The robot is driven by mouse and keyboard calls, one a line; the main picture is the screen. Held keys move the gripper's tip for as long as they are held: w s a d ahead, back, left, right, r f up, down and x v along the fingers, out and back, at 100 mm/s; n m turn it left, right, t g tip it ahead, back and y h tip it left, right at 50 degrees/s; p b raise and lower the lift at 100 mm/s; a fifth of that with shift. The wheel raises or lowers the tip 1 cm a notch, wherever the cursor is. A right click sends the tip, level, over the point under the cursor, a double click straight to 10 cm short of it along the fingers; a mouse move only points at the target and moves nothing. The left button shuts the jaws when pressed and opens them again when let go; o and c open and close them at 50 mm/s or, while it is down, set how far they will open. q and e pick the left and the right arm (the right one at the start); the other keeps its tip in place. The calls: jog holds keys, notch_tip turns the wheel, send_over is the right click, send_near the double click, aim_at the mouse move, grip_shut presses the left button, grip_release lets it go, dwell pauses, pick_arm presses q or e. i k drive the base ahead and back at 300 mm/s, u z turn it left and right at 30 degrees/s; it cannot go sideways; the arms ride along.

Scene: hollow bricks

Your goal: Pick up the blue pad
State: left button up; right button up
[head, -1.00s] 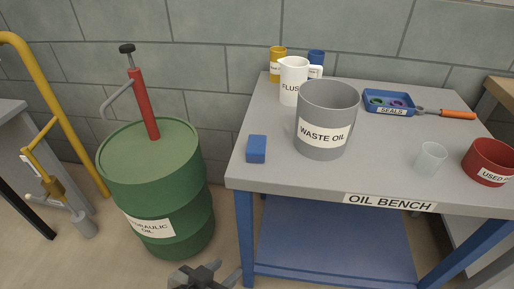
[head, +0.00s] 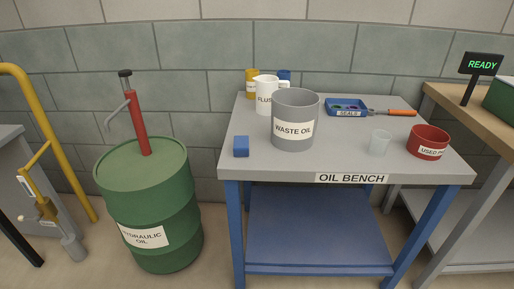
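The blue pad (head: 241,146) is a small blue block. It lies on the grey top of the oil bench (head: 345,160), near the left front corner, to the left of the grey waste oil container (head: 295,120). Nothing touches the pad and its front and top faces are clear. Neither of my grippers shows in the head view now.
A green hydraulic oil drum (head: 150,205) with a red pump (head: 137,122) stands left of the bench.

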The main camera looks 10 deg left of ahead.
aim_at(241, 146)
jog(key=z, duration=0.25)
jog(key=i, duration=1)
jog(key=z, duration=2.2)
jog(key=k, duration=1.55)
jog(key=u, duration=1.9)
